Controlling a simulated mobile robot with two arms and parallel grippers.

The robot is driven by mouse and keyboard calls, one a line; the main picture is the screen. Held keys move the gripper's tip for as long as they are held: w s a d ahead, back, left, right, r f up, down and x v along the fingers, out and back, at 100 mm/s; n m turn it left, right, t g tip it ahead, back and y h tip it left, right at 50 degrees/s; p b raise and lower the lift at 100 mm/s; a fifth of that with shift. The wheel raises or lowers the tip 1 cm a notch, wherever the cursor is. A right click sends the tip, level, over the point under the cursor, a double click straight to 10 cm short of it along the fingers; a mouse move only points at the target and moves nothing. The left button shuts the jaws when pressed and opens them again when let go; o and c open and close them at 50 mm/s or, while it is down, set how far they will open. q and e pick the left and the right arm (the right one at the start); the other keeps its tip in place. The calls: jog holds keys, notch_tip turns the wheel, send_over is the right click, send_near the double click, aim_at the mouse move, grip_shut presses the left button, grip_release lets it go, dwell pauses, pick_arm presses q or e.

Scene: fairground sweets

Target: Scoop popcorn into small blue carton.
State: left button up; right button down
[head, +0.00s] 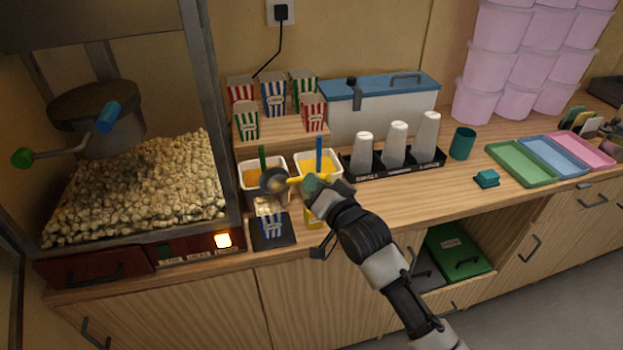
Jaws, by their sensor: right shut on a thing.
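The dark scoop head points left, above the small blue-and-white striped carton (271,225). The carton stands upright on a dark square pad (287,237) at the counter's front edge, with pale popcorn showing at its top. I cannot tell what is inside the scoop head. A large heap of popcorn (140,190) lies in the popcorn machine at the left. My left gripper is not in view.
Two white tubs (245,181) with orange and yellow contents stand behind the scoop. Striped cartons (274,93) stand on a wooden step. A black rack (432,160) holds cup stacks. A teal cup (462,143) and coloured trays (520,164) stand right.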

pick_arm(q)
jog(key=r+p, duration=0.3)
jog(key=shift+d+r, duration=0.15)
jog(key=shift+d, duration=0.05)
pick_arm(e)
jog(key=m, duration=0.2)
jog(key=w+d+r+m+g, duration=0.1)
jog(key=m, duration=0.2)
jog(key=shift+w+d+r+m+g, duration=0.25)
jog(key=shift+w+d+m+g, duration=0.05)
jog(key=shift+w+d+g, duration=0.1)
jog(key=shift+s, duration=0.1)
